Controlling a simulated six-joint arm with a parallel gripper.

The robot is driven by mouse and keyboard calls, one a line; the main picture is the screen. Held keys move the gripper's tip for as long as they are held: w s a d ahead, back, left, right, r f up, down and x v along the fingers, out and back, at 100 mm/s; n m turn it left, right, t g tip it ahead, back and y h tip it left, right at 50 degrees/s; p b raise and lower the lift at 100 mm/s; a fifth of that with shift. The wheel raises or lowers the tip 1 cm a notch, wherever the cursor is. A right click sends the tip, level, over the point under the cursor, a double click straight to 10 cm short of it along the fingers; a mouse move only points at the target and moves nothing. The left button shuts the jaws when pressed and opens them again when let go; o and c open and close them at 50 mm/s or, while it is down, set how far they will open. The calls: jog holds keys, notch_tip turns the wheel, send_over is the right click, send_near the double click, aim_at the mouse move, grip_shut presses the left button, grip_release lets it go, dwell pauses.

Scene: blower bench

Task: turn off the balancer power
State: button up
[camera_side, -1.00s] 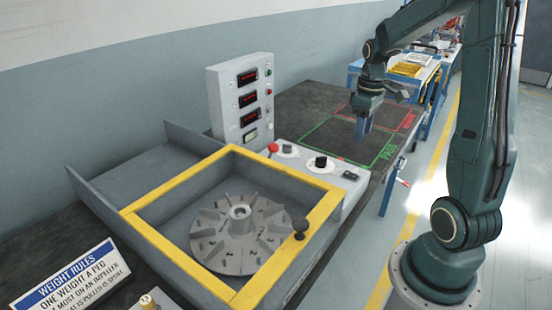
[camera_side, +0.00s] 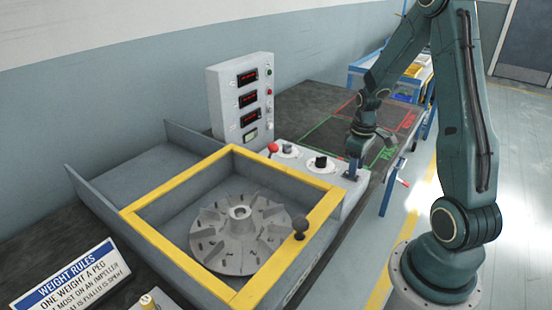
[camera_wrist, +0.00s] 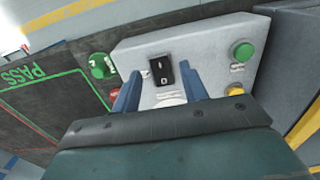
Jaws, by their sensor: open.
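A black rocker switch (camera_wrist: 161,72) with small white marks sits on the light grey control panel (camera_wrist: 205,48) in the wrist view. I cannot tell clearly which side of it is pressed. My gripper (camera_wrist: 158,88) is open, its two blue fingers on either side of the switch as seen from the wrist, with nothing held. In the side view my gripper (camera_side: 352,172) points down over the right end of the panel (camera_side: 335,187) and hides the switch. I cannot tell whether the fingertips touch the panel.
The balancer's yellow frame (camera_side: 170,251) surrounds a grey impeller (camera_side: 238,232). An upright display box (camera_side: 230,110) stands behind. A weight rules sign (camera_side: 75,280) is front left.

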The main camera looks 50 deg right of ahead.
jog(key=shift+f, duration=0.75)
grip_shut()
jog(key=shift+w+g, duration=0.1)
jog(key=shift+g, duration=0.2)
jog(key=shift+w+r+g, duration=0.1)
jog(key=shift+w+g, duration=0.2)
jog(key=shift+g, duration=0.9)
